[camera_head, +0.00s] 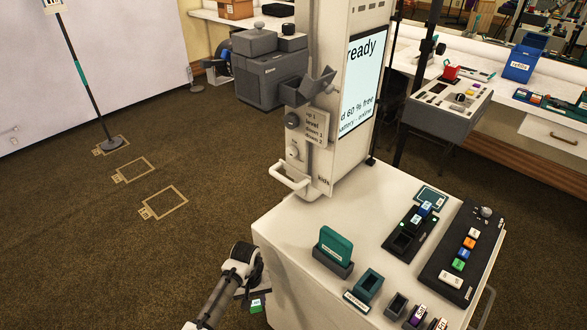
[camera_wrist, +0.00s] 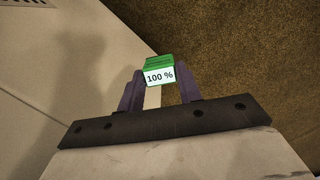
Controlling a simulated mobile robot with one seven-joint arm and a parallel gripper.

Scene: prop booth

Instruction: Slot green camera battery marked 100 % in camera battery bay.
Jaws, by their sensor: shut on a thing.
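The green camera battery (camera_wrist: 160,64) has a white label reading "100 %". In the wrist view it sits between the two dark fingers of my gripper (camera_wrist: 159,83), which is shut on it. In the head view my gripper (camera_head: 252,292) is low at the left side of the white cart, and the small green battery (camera_head: 257,305) shows at its tip, over the carpet. I cannot tell for sure which opening is the camera battery bay.
The white cart top (camera_head: 296,222) holds a green card in a dark holder (camera_head: 334,252), a teal open box (camera_head: 368,286), a charger-like dark block (camera_head: 409,234) and a button panel (camera_head: 463,255). A tall white column (camera_head: 335,100) rises behind. Carpet at left is mostly clear.

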